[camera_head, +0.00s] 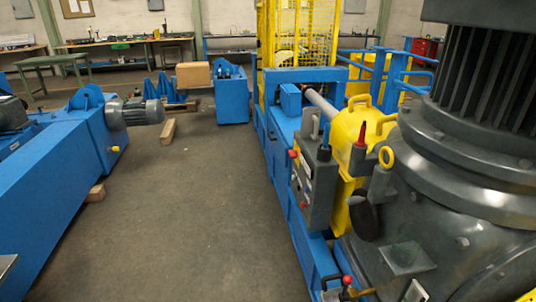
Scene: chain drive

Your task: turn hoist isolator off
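I cannot pick out the hoist isolator for certain. A grey control box (316,184) stands on the side of the blue machine frame, right of the picture's middle. It carries a pale label, small red knobs on its left edge and lower front, and upright levers on top, one with a blue grip (325,136). A red-tipped post (361,133) rises just to its right. Lower down, a small lever with a red knob (347,280) stands near the bottom edge. Switch positions are too small to read. Neither of my grippers shows.
A large dark grey motor and gear housing (470,150) fills the right side. The blue frame (281,190) runs away from me, with a yellow cage (309,32) behind. Blue machinery (60,185) stands at left. The floor (190,220) between is mostly clear, with wooden blocks (168,131).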

